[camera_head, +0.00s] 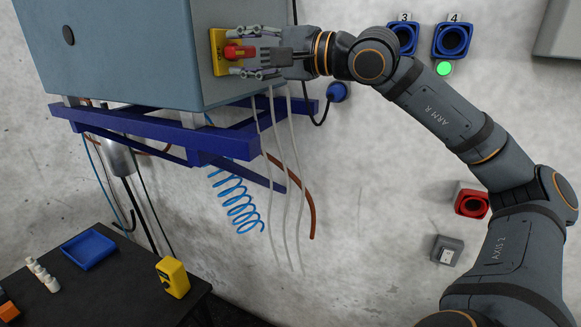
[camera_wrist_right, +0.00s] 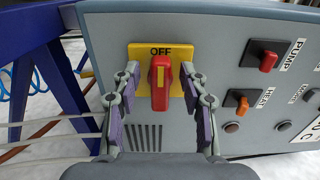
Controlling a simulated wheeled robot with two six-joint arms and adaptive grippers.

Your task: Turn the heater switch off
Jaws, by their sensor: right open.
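The heater switch (camera_wrist_right: 242,105) is a small orange lever on a dark plate beside the label HEAT in the right wrist view, right of my fingers. A round lamp (camera_wrist_right: 232,127) below it looks dull. My right gripper (camera_head: 252,53) is open, with its fingers on either side of a larger red rotary handle (camera_wrist_right: 159,88) on a yellow plate marked OFF (camera_wrist_right: 135,52). The handle stands upright, its yellow stripe toward OFF. I cannot tell whether a finger touches it. The heater switch does not show in the head view. My left gripper is not in view.
A red pump switch (camera_wrist_right: 267,62) sits above the heater switch. The panel belongs to a grey cabinet (camera_head: 120,60) on a blue frame (camera_head: 150,125). Pale hoses hang below my right gripper. A dark table (camera_head: 110,290) stands lower left.

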